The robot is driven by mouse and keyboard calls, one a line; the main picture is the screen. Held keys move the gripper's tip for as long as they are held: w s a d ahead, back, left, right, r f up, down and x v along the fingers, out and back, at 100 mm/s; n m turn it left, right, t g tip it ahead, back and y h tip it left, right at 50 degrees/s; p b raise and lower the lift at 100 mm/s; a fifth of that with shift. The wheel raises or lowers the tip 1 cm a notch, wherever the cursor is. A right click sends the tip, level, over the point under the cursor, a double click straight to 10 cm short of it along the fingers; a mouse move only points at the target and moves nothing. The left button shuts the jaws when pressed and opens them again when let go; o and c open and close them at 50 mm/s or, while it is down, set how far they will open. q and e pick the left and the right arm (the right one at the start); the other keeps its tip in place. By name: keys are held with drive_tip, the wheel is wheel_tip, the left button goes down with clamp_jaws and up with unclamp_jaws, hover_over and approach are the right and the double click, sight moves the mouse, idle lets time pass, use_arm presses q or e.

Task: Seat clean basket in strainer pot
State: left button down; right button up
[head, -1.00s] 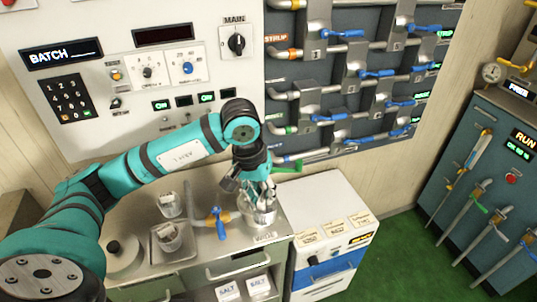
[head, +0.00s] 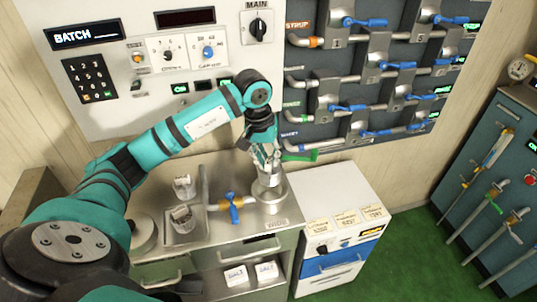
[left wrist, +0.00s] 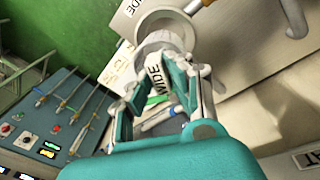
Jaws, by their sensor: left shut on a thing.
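The strainer pot (head: 271,196) is a round metal vessel on the right end of the steel counter, with a valve pipe at its left. My left gripper (head: 266,160) is directly above it, pointing down. In the left wrist view the left gripper (left wrist: 163,88) is shut on the light tag of a basket (left wrist: 158,72), marked WIDE. The round rim of the pot (left wrist: 150,22) shows beyond it. I cannot tell whether the basket is inside the pot or just above it. My right gripper is not in view.
A steel tray (head: 205,236) with a small basket (head: 181,214) sits left of the blue-handled valve (head: 234,205); another basket (head: 184,187) stands behind it. A white cabinet (head: 335,195) adjoins on the right. Pipes and valves cover the wall panel behind the gripper.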

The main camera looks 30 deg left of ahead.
sight(268, 174)
use_arm(q)
drive_tip(key=shift+f+b, duration=0.6)
drive_tip(key=shift+f, duration=0.75)
wheel_tip(268, 174, down, 3)
drive_tip(key=b, duration=0.3)
drive_tip(key=shift+f+b, duration=0.35)
drive_tip(key=shift+b, duration=0.1)
drive_tip(key=shift+f+b, duration=0.25)
drive_tip(key=shift+b, duration=0.2)
idle(0.5)
drive_tip(key=shift+f+b, duration=0.7)
drive_tip(key=shift+b, duration=0.3)
idle(1.1)
drive_tip(key=shift+a+f+b, duration=0.1)
drive_tip(key=shift+f+b, duration=0.5)
drive_tip(key=shift+b, duration=0.6)
idle(0.5)
